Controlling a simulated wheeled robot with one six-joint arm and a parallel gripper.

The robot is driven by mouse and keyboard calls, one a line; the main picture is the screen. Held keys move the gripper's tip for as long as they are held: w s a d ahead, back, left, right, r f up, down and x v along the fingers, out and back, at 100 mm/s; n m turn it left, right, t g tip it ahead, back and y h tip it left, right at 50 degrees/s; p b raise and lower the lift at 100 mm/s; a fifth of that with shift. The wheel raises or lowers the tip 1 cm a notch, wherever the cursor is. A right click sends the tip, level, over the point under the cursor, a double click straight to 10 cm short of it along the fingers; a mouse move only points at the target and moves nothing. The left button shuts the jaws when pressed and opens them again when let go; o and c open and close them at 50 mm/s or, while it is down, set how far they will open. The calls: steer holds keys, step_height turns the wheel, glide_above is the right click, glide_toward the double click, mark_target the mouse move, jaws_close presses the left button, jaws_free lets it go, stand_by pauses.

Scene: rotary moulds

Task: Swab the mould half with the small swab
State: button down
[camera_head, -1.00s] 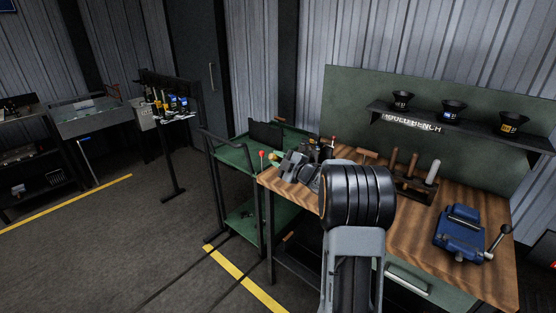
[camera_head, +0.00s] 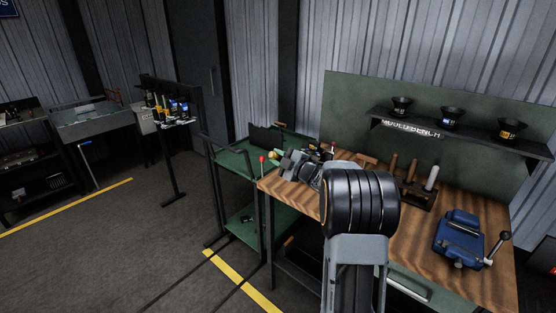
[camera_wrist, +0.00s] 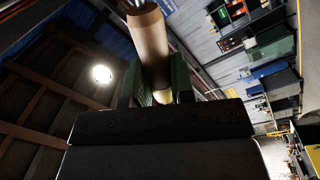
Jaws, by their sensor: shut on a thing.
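In the wrist view, my gripper (camera_wrist: 156,88) has its green-sided fingers closed around the tan, cylindrical handle of a tool (camera_wrist: 149,45), which I take to be the small swab. The handle sticks out past the fingers, and its far end runs out at the top of the picture. In the head view, my gripper and the tool are largely hidden behind my arm or lost among grey and dark shapes at the bench's left end. I cannot pick out the mould half for certain.
The wooden bench (camera_head: 410,240) bears a blue vice (camera_head: 460,238) and a rack with upright handles (camera_head: 412,170). A shelf (camera_head: 450,128) with several dark cups is above.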

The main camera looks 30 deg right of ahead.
steer(key=shift+r+p, duration=0.6)
steer(key=shift+r, duration=0.9)
steer(key=shift+s+a+f+b, duration=0.1)
steer(key=shift+a+f+b, duration=0.05)
steer(key=shift+f+b, duration=1.7)
steer(key=shift+d+f+b, duration=0.2)
steer(key=shift+f+b, duration=1.2)
steer(key=shift+f, duration=0.05)
steer(key=a, duration=0.1)
steer(key=s+a+b, duration=0.1)
steer(key=a, duration=0.1)
steer(key=a+b, duration=0.1)
steer(key=shift+s+a, duration=0.25)
steer(key=shift+s, duration=0.15)
steer(key=shift+r, duration=0.1)
